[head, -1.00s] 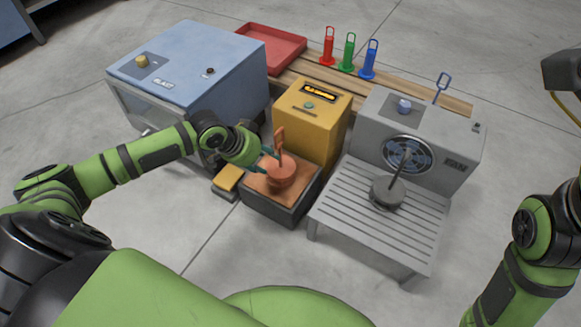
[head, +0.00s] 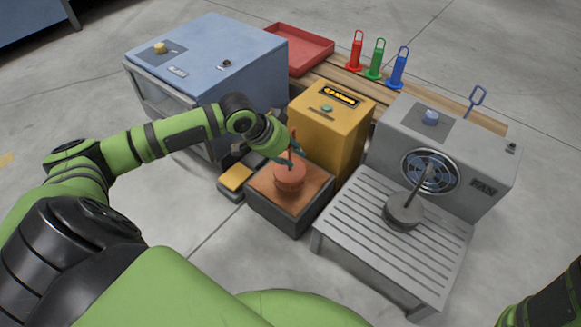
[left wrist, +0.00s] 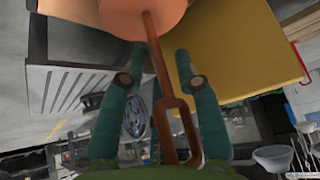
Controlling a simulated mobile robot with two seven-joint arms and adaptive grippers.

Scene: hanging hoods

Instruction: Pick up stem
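An orange-brown stem (head: 292,142) with a forked top stands upright on a round orange body (head: 289,178). The body rests on the copper-coloured top of a dark square block in the head view. My left gripper (head: 287,157) is at the stem, just above the body. In the left wrist view the stem (left wrist: 156,55) runs between the two teal fingers of the left gripper (left wrist: 160,68). A gap shows on each side, so the fingers are open around it. The round body (left wrist: 125,12) lies beyond the fingertips. My right gripper is outside the view.
A yellow box (head: 325,128) stands close behind the block. A blue box (head: 215,65) is at left, and a grey fan unit (head: 440,150) with a slatted table and a grey stemmed disc (head: 403,212) at right. A yellow-topped pedal (head: 235,178) sits left of the block.

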